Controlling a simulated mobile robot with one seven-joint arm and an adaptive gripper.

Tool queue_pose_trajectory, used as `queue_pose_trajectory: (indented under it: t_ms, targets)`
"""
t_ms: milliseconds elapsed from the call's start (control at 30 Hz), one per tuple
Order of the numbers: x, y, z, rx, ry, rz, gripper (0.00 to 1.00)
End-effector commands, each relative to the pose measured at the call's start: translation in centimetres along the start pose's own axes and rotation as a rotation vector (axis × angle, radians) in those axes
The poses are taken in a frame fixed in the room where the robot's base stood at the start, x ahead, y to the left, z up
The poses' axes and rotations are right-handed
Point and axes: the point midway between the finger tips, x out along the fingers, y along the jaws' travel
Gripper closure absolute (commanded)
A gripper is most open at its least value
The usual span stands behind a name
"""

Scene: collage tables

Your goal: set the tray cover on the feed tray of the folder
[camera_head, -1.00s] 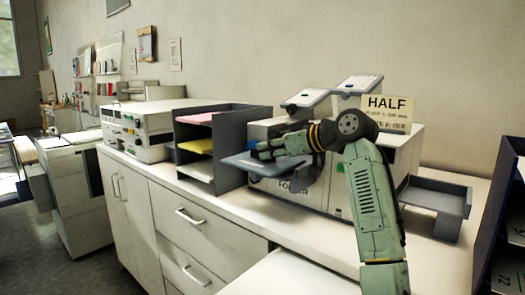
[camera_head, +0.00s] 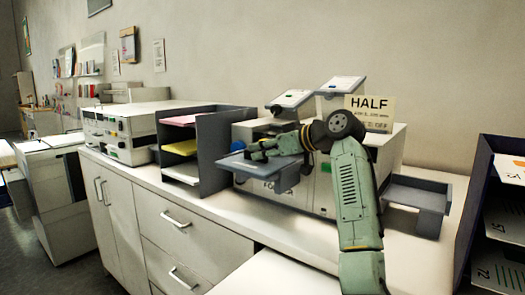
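The folder (camera_head: 325,195) is a pale boxy machine on the counter, with a partly hidden label on its front. A flat blue-grey panel (camera_head: 232,163) juts out at its left end, at the feed side. I cannot tell whether this panel is the feed tray, the tray cover, or one on the other. My gripper (camera_head: 256,151) lies low over the panel, pointing left, with its dark fingers at or just above the surface. The fingers are too small and dark to show whether they are open or hold an edge. No separate tray cover can be made out.
A dark sorter (camera_head: 222,150) with coloured paper stands close left of the panel. A grey tray (camera_head: 428,196) sits at the folder's right end. A "HALF" sign (camera_head: 370,112) and two tilted panels rise above the folder. A dark rack (camera_head: 474,190) stands far right. Counter front is bare.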

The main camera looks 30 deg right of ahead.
Motion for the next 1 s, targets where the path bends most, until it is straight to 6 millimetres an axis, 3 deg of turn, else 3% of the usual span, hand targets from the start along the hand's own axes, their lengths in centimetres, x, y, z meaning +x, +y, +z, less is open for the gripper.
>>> queue_pose_trajectory:
  t_ms: [200, 567, 667, 1000]
  targets:
    - [0.0, 0.0, 0.0, 0.000, 0.000, 0.000, 0.66]
    - [-0.5, 0.0, 0.0, 0.001, 0.001, 0.001, 0.66]
    - [-1.8, 0.0, 0.0, 0.000, 0.001, 0.001, 0.66]
    - [-8.9, 0.0, 0.0, 0.001, 0.002, 0.002, 0.66]
